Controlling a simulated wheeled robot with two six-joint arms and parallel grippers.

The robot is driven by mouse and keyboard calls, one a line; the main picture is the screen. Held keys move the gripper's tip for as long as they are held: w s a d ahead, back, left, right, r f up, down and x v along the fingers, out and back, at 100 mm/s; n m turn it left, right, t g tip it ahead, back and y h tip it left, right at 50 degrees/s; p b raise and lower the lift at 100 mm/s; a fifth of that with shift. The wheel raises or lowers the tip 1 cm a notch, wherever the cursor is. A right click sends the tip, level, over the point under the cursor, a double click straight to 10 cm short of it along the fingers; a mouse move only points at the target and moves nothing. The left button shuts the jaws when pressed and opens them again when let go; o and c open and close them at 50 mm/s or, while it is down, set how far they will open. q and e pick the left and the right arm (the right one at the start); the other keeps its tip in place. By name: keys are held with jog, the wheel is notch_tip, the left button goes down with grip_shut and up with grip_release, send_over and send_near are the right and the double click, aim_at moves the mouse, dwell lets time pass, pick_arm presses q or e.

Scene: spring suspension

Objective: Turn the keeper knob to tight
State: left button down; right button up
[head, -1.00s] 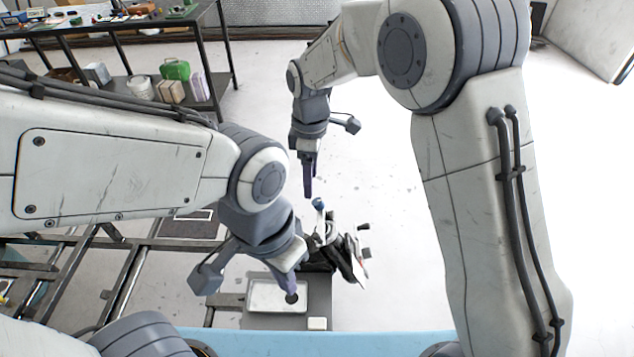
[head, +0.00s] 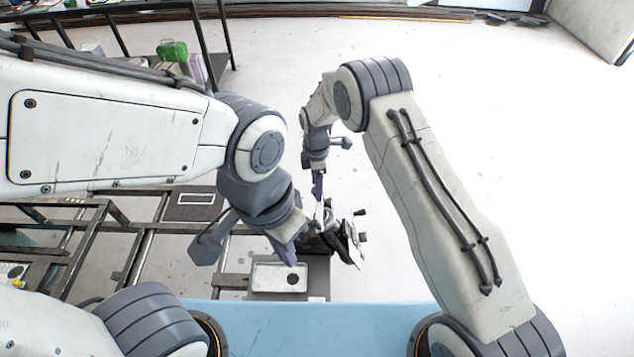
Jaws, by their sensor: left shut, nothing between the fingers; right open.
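A dark mechanism (head: 338,238) with a pale plate and small black knobs on its right side sits at the back of a grey stand. I cannot tell which knob is the keeper knob or how it is set. My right gripper (head: 317,194) points down just above the back left of the mechanism. Its fingers are seen edge-on, and contact is unclear. My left gripper (head: 291,256) is shut and empty, left of the mechanism and over the back edge of a pale tray (head: 262,287). It partly hides the mechanism's left side.
A dark round piece (head: 292,279) shows in the tray. A light blue surface (head: 310,322) lies in front. Dark metal frames (head: 140,262) stand at left. A shelf with a green case (head: 172,50) is at the back left. The floor at right is clear.

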jog(key=shift+f, duration=0.55)
jog(key=shift+c, duration=0.3)
grip_shut()
